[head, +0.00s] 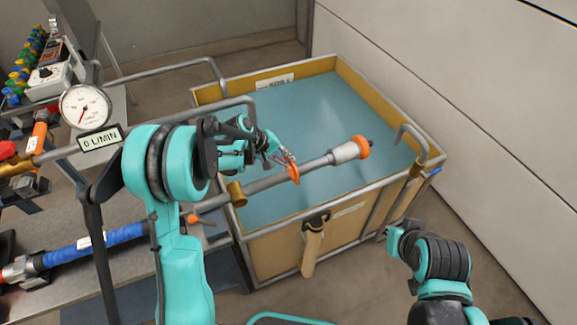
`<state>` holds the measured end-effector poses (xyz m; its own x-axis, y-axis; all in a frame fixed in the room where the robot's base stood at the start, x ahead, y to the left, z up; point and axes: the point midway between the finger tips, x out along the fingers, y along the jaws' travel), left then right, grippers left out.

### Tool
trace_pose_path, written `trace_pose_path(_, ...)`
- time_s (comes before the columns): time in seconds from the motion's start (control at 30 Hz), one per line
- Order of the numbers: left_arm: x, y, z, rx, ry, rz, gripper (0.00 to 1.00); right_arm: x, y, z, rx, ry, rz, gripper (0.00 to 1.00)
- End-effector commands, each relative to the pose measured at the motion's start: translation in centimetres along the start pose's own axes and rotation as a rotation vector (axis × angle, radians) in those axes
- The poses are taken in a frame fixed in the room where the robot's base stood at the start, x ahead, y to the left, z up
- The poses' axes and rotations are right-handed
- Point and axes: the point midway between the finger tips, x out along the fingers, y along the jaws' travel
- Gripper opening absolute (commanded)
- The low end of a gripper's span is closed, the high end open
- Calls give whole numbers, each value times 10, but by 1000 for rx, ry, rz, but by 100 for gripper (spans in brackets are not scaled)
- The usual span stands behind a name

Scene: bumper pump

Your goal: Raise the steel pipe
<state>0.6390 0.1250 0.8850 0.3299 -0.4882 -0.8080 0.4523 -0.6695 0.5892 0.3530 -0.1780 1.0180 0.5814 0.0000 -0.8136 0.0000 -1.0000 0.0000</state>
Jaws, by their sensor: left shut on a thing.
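The steel pipe (313,165) is a grey tube reaching from the bench side out over the water of the tank. It ends in a pale sleeve (344,153) with an orange cap, and an orange ring (294,174) sits partway along it. My left gripper (288,160) is shut on the steel pipe beside the orange ring, above the tank's near left part. My arm hides some of the pipe's near side. My right arm comes in at the lower right, in front of the tank; its gripper fingers do not show.
The yellow-walled tank (210,93) of blue water has bent rails at its rim. A round gauge (85,106) with a "0 L/MIN" sign (101,138) stands left. A blue-wrapped hose (95,243) lies on the bench. A pale wall is at right.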

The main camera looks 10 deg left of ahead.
Motion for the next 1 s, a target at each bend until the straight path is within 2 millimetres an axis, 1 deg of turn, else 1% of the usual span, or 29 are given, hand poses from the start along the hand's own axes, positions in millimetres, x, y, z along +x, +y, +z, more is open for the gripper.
trace_pose_path(0.03,-6,2,-4,-4,6,27,0,0,0,0,0,0,0,0)
trace_pose_path(0.1,-12,4,-6,-4,6,62,0,0,0,0,0,0,0,0)
trace_pose_path(0.37,-38,7,-10,-4,6,192,0,2,0,1,0,0,0,0)
trace_pose_path(0.7,-74,2,-10,-4,6,362,0,7,0,5,0,0,0,0)
trace_pose_path(1.0,-105,-8,-11,-4,8,511,0,12,0,8,0,0,0,0)
